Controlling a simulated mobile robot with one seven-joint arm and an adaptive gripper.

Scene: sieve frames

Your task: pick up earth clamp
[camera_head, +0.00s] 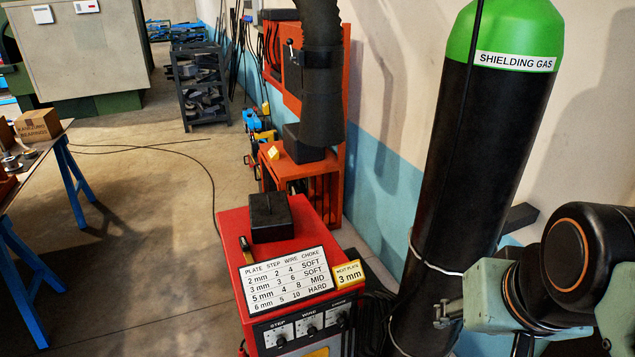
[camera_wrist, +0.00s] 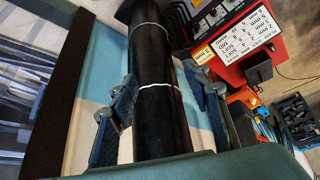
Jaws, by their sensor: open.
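I cannot pick out the earth clamp for certain in either view. A small brass-coloured piece with a dark end (camera_head: 246,250) lies on the left of the red welding machine's top (camera_head: 232,222); it is too small to name surely. My gripper (camera_wrist: 163,95) is open and empty in the wrist view, its blue-grey fingers on either side of the black gas cylinder (camera_wrist: 158,75) in the background. In the head view my arm reaches in from the right, in front of the cylinder (camera_head: 470,150) and well to the right of the machine.
Dark cables (camera_head: 374,310) hang between machine and cylinder. An orange cabinet (camera_head: 300,175) stands behind. Floor left of the machine is mostly clear.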

